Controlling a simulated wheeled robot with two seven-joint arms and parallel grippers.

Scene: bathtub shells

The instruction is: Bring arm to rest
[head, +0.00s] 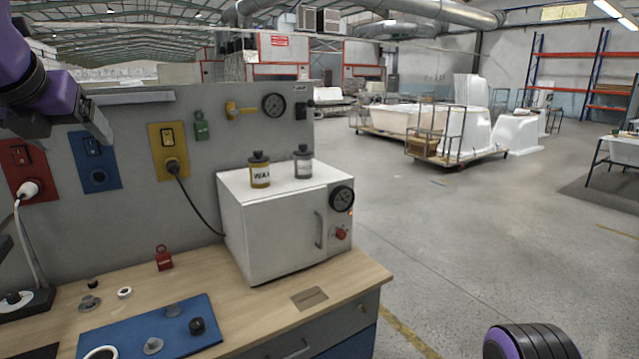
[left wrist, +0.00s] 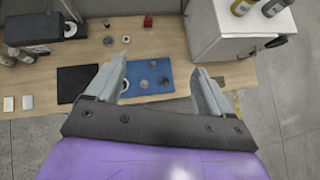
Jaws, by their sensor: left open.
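My left gripper (head: 92,112) is raised at the upper left of the head view, in front of the grey panel and well above the bench. In the left wrist view my left gripper (left wrist: 160,88) points down with its two fingers spread apart. Nothing is between the fingers; the blue mat (left wrist: 164,68) shows far below through the gap. Of my right arm only a dark ribbed part shows at the lower right of the head view. My right gripper is out of sight.
A wooden bench (head: 255,325) carries a white oven (head: 275,235) with two bottles on top. A red padlock (head: 164,258) and small parts lie left of it. The upright panel (head: 130,210) has switches and a plugged cable. Open floor lies to the right.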

